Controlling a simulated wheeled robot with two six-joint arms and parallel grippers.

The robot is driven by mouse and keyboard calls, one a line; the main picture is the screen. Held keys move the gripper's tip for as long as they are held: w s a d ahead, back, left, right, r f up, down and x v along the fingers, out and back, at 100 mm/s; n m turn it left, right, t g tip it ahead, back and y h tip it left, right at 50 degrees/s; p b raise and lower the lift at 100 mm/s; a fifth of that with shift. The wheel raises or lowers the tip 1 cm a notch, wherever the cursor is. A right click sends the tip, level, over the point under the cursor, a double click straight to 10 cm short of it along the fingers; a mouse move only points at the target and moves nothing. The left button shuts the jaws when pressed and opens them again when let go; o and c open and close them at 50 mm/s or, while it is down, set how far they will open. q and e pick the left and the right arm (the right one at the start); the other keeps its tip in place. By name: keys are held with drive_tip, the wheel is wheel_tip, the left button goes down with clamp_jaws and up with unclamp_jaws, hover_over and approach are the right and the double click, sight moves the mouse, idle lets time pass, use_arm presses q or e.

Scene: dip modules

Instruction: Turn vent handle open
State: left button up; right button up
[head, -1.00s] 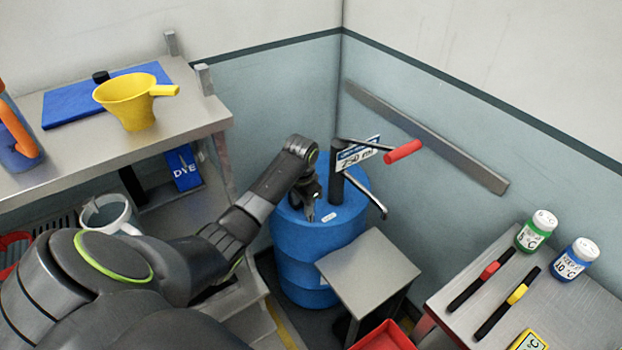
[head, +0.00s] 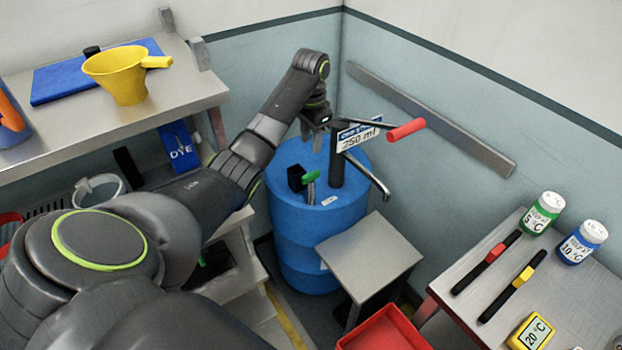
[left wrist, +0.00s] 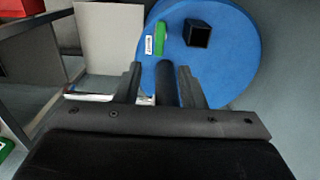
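The green vent handle (head: 311,176) sits on top of the blue drum (head: 290,235), on a short grey stem beside a small black square box (head: 296,179). In the left wrist view the green handle (left wrist: 159,38) lies close to the box (left wrist: 197,33). My left gripper (head: 316,138) is raised above the drum top, apart from the handle. Its fingers (left wrist: 160,76) are spread and hold nothing. In the left wrist view the dark pump post shows between them, but I cannot tell its depth from them. My right gripper is not in view.
The pump post (head: 337,158), with a red-gripped crank (head: 406,130), a spout (head: 370,176) and a 250 ml sign (head: 357,136), stands on the drum close to my left gripper. A grey stand (head: 368,254) and a red bin (head: 384,332) are in front.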

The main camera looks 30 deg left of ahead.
sight(311, 174)
use_arm(q)
wheel_tip(311, 174, down, 11)
drive_tip(key=shift+f+p, duration=0.1)
drive_tip(key=shift+p, duration=0.8)
drive_tip(key=shift+f, duration=0.5)
drive_tip(key=shift+s, duration=0.1)
clamp_jaws()
